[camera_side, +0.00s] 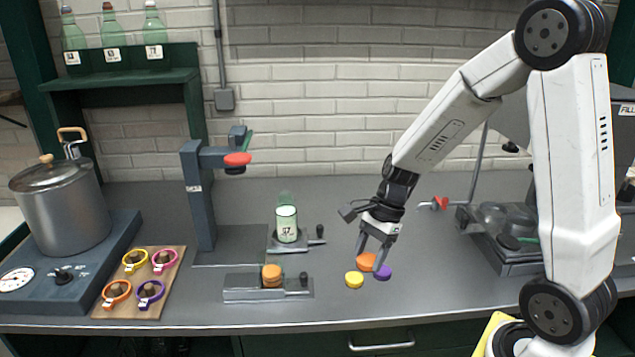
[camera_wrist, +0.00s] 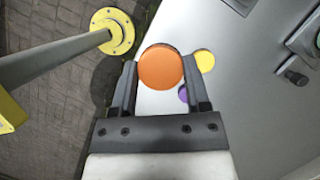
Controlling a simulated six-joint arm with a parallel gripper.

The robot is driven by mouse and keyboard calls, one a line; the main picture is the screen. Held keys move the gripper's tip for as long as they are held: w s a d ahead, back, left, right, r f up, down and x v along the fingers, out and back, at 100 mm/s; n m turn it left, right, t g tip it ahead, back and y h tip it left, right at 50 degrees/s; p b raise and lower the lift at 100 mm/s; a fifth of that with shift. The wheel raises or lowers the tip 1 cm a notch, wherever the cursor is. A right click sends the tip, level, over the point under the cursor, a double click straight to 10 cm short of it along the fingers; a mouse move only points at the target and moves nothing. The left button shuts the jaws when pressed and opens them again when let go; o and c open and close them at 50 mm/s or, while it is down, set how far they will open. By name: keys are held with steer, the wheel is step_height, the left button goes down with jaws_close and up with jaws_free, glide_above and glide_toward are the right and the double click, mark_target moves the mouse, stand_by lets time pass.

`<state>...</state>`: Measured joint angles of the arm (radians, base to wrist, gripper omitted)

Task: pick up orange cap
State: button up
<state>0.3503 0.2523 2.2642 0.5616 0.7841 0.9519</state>
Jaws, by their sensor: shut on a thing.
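The orange cap (camera_side: 366,262) is a round disc between the fingertips of my gripper (camera_side: 375,258) in the side view. In the wrist view the orange cap (camera_wrist: 160,67) sits between the two dark fingers of my gripper (camera_wrist: 160,80), which are shut on it. In the side view it overlaps the yellow cap (camera_side: 354,280) and the purple cap (camera_side: 383,272) closely; whether it touches the counter is hard to tell. The yellow cap (camera_wrist: 205,60) and purple cap (camera_wrist: 183,94) also show beside it in the wrist view.
Left of the caps, a low grey fixture (camera_side: 240,288) holds an orange piece (camera_side: 271,276). A wooden board (camera_side: 128,305) with coloured rings and a metal pot (camera_side: 62,210) are farther left. The counter front is clear.

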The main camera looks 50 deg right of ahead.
steer(key=shift+s+r, duration=0.2)
steer(key=shift+s, duration=0.3)
steer(key=shift+w, duration=0.1)
stand_by(0.3)
steer(key=w+d+r+m+t+h, duration=0.1)
steer(key=w+r+m, duration=0.2)
steer(key=w, duration=0.7)
steer(key=w+d+r+m+t+h, duration=0.1)
steer(key=w+d+r+m, duration=0.1)
steer(key=w+m, duration=0.3)
steer(key=w+d+r+m+t, duration=0.1)
steer(key=w+r+m, duration=0.3)
steer(key=w, duration=1)
steer(key=shift+w+d+t+h, duration=0.3)
steer(key=shift+d+h, duration=0.1)
steer(key=shift+d, duration=0.2)
steer(key=shift+f, duration=0.15)
steer(key=shift+f, duration=1.9)
steer(key=shift+f, duration=0.2)
